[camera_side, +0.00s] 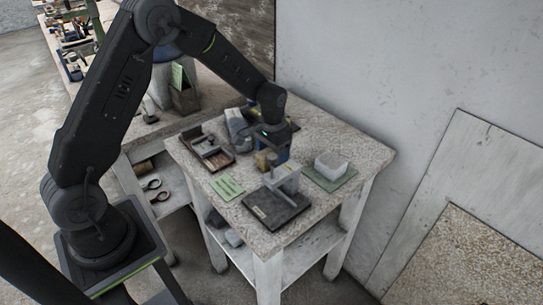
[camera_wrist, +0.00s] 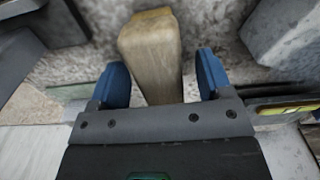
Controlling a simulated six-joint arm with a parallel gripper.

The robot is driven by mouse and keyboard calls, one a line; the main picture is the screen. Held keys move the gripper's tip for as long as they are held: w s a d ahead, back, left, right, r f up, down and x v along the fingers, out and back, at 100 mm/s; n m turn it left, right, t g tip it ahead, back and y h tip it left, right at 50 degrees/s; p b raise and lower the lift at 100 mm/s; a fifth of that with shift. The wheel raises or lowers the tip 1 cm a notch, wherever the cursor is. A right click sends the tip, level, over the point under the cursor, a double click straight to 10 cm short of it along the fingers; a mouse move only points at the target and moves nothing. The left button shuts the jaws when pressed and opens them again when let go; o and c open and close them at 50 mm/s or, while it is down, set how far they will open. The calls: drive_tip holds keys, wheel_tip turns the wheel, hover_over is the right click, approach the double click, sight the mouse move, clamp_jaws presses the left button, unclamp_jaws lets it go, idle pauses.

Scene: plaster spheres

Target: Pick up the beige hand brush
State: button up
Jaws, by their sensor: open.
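In the wrist view, a beige wooden block-like piece (camera_wrist: 152,50), which looks like the beige hand brush, lies between the two blue fingers of my gripper (camera_wrist: 160,80). Both fingers stand apart from it, with gaps on each side. Its near end is hidden behind the gripper body. In the side view, my gripper (camera_side: 270,150) is low over the middle of the table, and a small tan piece (camera_side: 263,160) shows just beside it. I cannot make out bristles in either view.
A grey stand on a dark base (camera_side: 275,210) is close in front of my gripper. A pale block (camera_side: 331,165) on a green mat lies to the right. A partitioned tray (camera_side: 207,152) and a grey bag-like object (camera_side: 238,130) are to the left. The table's front left has a green card (camera_side: 228,187).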

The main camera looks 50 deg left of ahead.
drive_tip(key=shift+f, duration=0.2)
idle(0.4)
drive_tip(key=c, duration=1)
